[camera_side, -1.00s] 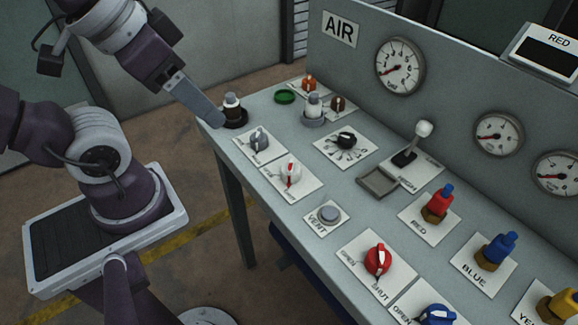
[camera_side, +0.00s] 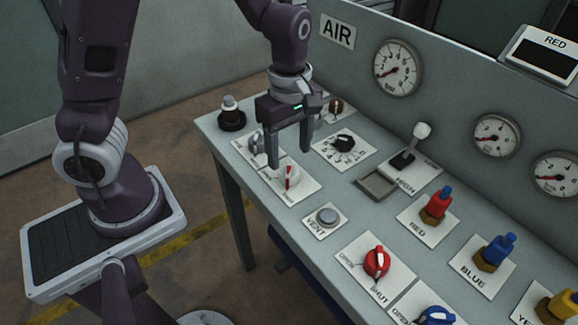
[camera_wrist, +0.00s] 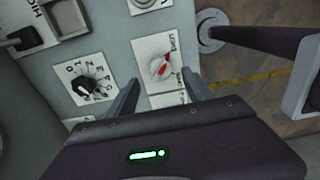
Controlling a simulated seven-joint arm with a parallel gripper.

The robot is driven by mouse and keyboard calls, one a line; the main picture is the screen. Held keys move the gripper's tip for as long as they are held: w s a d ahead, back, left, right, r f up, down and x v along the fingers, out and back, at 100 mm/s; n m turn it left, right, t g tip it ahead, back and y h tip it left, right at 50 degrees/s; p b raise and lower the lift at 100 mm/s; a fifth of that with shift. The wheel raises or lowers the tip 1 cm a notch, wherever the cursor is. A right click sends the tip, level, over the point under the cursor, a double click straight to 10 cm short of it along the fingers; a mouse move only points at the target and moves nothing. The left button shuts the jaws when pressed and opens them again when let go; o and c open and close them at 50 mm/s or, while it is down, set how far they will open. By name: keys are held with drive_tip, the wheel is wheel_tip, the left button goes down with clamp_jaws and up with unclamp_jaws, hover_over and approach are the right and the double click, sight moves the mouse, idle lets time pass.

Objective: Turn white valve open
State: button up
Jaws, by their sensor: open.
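The white valve (camera_side: 290,176) is a round white knob with a red stripe on a white label plate. It stands near the left front edge of the bench. In the wrist view the white valve (camera_wrist: 159,67) lies ahead of the fingertips, with its red stripe slanting. My gripper (camera_side: 291,152) points down above the bench, beside and just behind the white valve. Its two fingers are apart with nothing between them in the wrist view (camera_wrist: 160,85). I cannot tell the exact height of the fingertips above the plates.
A black numbered dial (camera_side: 343,143) stands to the right. A lever (camera_side: 411,147) rises behind a small tray (camera_side: 376,185). The grey vent button (camera_side: 327,215) and red valve (camera_side: 377,261) are nearer the front.

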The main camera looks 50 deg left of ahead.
sight(289, 167)
wheel_tip(289, 167, down, 6)
drive_tip(key=shift+r, duration=0.25)
clamp_jaws()
